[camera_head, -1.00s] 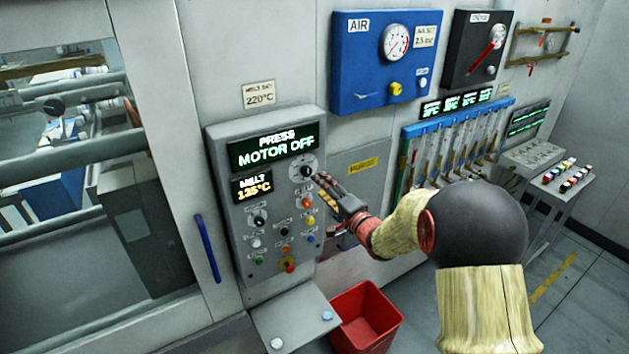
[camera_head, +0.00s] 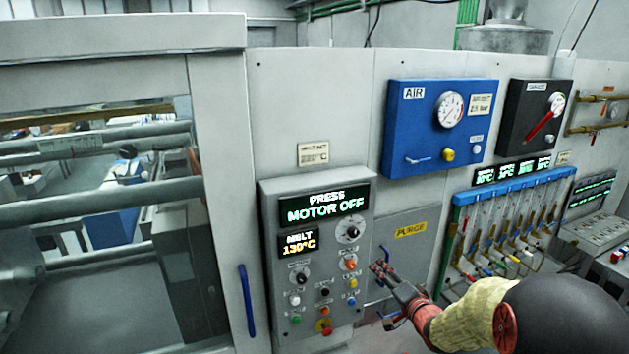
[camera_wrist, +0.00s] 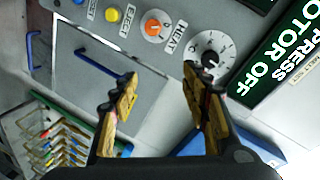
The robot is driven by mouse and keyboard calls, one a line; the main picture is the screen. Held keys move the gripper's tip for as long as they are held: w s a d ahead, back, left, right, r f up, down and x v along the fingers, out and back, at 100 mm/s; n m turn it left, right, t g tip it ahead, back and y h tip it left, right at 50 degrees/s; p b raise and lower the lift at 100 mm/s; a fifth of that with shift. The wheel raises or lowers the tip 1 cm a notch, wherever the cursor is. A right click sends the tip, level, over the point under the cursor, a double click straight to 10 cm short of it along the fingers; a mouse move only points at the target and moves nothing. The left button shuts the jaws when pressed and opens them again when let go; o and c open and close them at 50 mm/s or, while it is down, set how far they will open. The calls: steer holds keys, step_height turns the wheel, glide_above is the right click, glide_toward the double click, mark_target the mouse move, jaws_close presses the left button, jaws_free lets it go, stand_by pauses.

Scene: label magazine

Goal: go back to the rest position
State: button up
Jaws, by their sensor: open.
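My gripper (camera_head: 380,270) is open and empty in the head view. It is in front of the PURGE panel, just right of the press control panel (camera_head: 270,215). In the wrist view my gripper (camera_wrist: 170,95) has its two fingers spread wide with nothing between them. Beyond the fingers are the HEAT knob (camera_wrist: 157,25) in orange and a black dial (camera_wrist: 210,58). The head view display reads PRESS MOTOR OFF, and the MELT readout (camera_head: 298,244) shows 130°C. I cannot tell the exact gap between the fingertips and the panel.
The blue AIR box (camera_head: 420,120) and a black gauge box (camera_head: 530,120) hang on the wall. A manifold with a blue rail (camera_head: 515,185) and hoses is at the right. A blue door handle (camera_head: 246,300) is left of the panel. The PURGE panel (camera_head: 395,250) has a blue handle.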

steer(key=s+d+f+n+g+h+b, duration=0.25)
steer(key=s+f+g, duration=0.2)
steer(key=s, duration=0.25)
steer(key=s+d+f+n+g+h+b, duration=0.1)
steer(key=s+d+f+n+g+h, duration=0.2)
steer(key=s+f, duration=0.4)
steer(key=s+a+n+b, duration=0.1)
steer(key=s+a+b, duration=0.3)
steer(key=s, duration=0.5)
steer(key=s+a+n+g+y+b, duration=0.1)
steer(key=s+a+b, duration=0.3)
steer(key=s+b, duration=0.4)
steer(key=s+a+n+g+y+b, duration=0.1)
steer(key=s+a+n+b, duration=0.1)
steer(key=s+a+b, duration=0.2)
steer(key=s+f+b, duration=0.1)
steer(key=s+b, duration=0.2)
steer(key=s, duration=0.4)
steer(key=shift+s, duration=0.15)
steer(key=shift+r, duration=0.15)
steer(key=shift+c, duration=0.3)
